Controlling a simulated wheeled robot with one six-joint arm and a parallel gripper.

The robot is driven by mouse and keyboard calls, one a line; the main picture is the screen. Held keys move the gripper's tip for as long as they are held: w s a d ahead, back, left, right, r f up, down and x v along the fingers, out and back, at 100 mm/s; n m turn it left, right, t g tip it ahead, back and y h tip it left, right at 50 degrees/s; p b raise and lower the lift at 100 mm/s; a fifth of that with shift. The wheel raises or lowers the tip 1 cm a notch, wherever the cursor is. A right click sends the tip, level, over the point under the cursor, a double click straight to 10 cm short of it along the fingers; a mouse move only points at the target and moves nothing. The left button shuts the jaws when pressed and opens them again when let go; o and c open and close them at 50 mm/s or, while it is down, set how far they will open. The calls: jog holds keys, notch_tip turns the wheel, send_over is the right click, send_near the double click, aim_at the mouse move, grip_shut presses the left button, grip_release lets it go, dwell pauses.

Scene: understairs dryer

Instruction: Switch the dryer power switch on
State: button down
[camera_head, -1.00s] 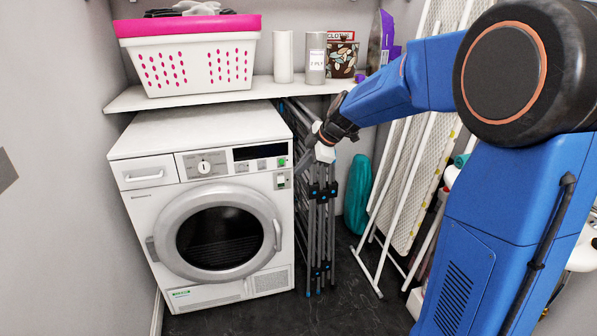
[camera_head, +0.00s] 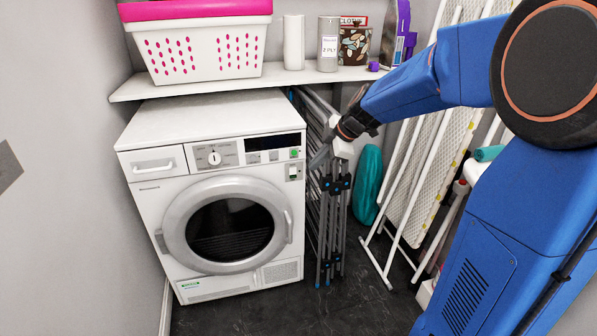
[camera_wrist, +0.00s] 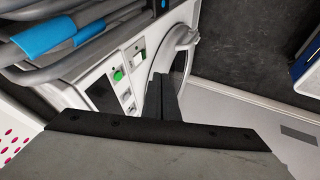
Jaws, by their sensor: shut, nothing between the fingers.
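The white dryer (camera_head: 150,215) stands at the left with its round door shut. At the right end of its front are a small green button (camera_head: 294,153) and, just below it, a pale switch plate (camera_head: 293,171). The button (camera_wrist: 118,75) and the plate (camera_wrist: 138,54) also show in the wrist view. I cannot tell which way the switch is set. My gripper (camera_head: 317,162) is shut and empty, just right of the dryer's front corner in the head view. In the wrist view its dark fingers (camera_wrist: 161,98) point toward the panel, apparently apart from the switch.
A folded grey drying rack (camera_head: 333,225) stands close beside the dryer, near my gripper. A shelf (camera_head: 190,86) above carries a pink-rimmed basket (camera_head: 205,50) and containers. An ironing board (camera_head: 425,170) leans at the right. Dark floor is open before the dryer.

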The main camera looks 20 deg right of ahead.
aim_at(292, 175)
jog(key=x, duration=0.3)
jog(key=w+x, duration=0.1)
jog(key=x, duration=0.3)
jog(key=w+r+x, duration=0.1)
jog(key=x, duration=0.3)
jog(key=shift+w+d+f, duration=0.15)
jog(key=shift+d+f, duration=0.05)
jog(key=shift+f, duration=0.1)
jog(key=shift+w, duration=0.6)
jog(key=shift+w+f, duration=0.15)
jog(key=shift+w, duration=0.05)
jog(key=shift+r, duration=0.85)
